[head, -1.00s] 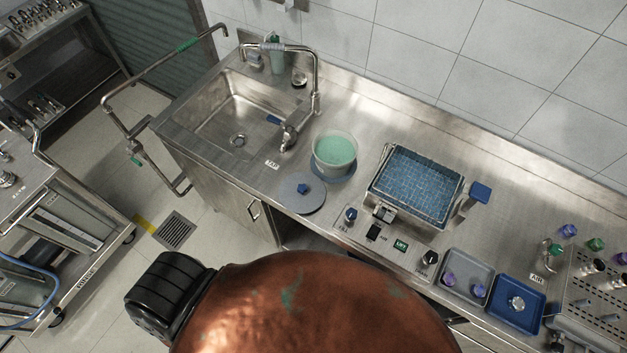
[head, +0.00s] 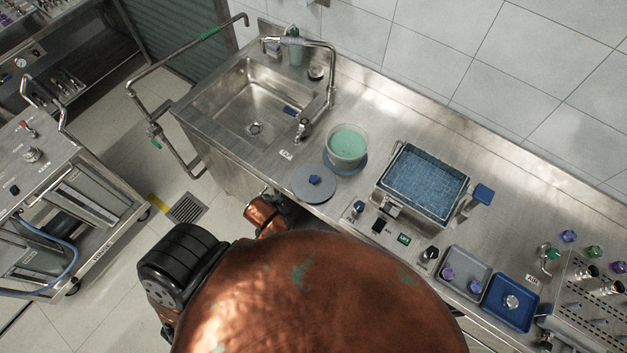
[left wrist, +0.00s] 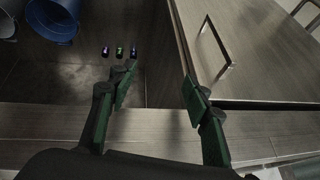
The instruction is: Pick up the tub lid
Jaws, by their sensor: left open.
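The tub lid (head: 313,184) is a grey disc with a blue knob, lying flat on the steel counter near its front edge. The tub (head: 347,146) of green liquid stands behind it to the right, on a blue round base. The lid is not in that view. In the head view a copper part of my left arm shows below the counter edge, its gripper hidden. My right gripper is not in view.
The sink (head: 255,100) with its faucet is to the left of the lid. A blue mesh basket (head: 424,182) and knobs stand to the right. A cabinet handle (left wrist: 214,52) juts out near my left gripper. A wheeled cart (head: 70,200) is at far left.

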